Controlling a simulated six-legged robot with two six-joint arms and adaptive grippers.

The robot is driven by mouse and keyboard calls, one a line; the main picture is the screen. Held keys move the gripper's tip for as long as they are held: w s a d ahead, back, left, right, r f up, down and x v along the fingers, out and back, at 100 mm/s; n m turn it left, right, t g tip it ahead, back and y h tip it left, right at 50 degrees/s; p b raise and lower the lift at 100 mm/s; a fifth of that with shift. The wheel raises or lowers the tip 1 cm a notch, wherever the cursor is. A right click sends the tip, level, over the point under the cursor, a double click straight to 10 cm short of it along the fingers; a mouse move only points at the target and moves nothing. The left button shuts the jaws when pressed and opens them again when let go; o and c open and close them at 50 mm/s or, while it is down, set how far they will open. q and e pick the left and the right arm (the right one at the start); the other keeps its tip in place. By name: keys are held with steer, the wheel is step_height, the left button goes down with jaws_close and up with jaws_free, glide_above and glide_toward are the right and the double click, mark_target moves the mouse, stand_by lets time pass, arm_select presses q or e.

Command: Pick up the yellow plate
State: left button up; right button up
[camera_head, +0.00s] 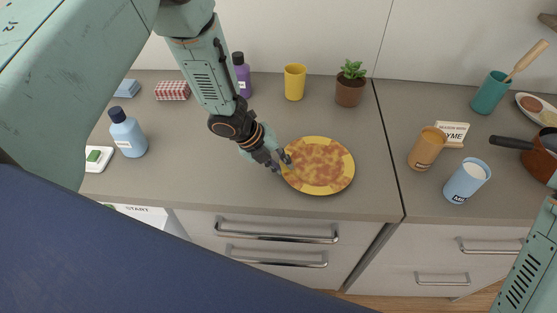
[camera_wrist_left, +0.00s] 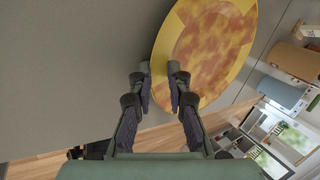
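The yellow plate (camera_head: 347,182) lies on the counter near its front edge, with a brown-and-yellow mottled, pizza-like surface inside its rim. My left gripper (camera_head: 281,164) reaches down to the left edge of the plate. In the left wrist view, its two fingertips (camera_wrist_left: 159,72) stand on either side of the yellow rim (camera_wrist_left: 169,42), one outside and one over the plate, with a narrow gap between them. I cannot tell whether the fingers touch the rim. Part of my right arm shows at the lower right, but its gripper is out of view.
A blue bottle (camera_head: 127,136), purple bottle (camera_head: 242,76), yellow cup (camera_head: 294,83) and potted plant (camera_head: 350,85) stand left of and behind the plate. The counter around the plate is clear.

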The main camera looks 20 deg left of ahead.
arm_select(q)
steer(key=shift+c, duration=0.3)
steer(key=shift+w, duration=0.1)
jaws_close()
steer(key=shift+f, duration=0.1)
